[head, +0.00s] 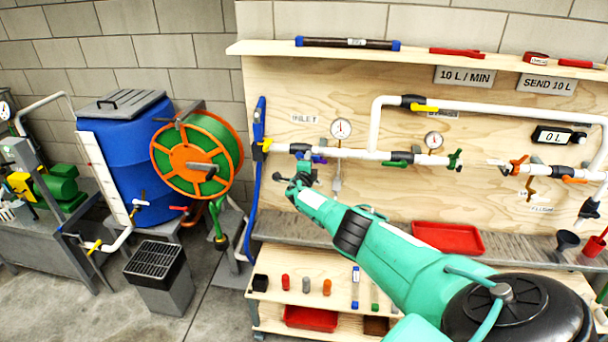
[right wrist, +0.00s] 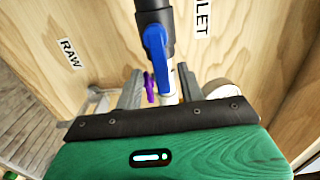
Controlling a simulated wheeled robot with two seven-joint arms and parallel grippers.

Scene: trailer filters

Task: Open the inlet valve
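The inlet valve is a dark body (head: 300,148) on the white pipe below the INLET label (head: 304,119) on the wooden panel. Its blue lever (right wrist: 155,48) shows close up in the right wrist view, lying along the pipe. A small purple handle (right wrist: 150,88) shows beyond it. My right gripper (head: 300,178) is just below the valve in the head view. In the right wrist view its fingers (right wrist: 160,90) are apart, one on each side of the pipe and lever. I cannot tell whether either finger touches the lever. My left gripper is not in view.
A pressure gauge (head: 341,128) and a green-handled valve (head: 398,160) sit right of the inlet. A yellow handle (head: 266,145) and blue hose (head: 254,190) are left. A shelf with small parts and a red tray (head: 448,238) lies below. A hose reel (head: 190,165) stands left.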

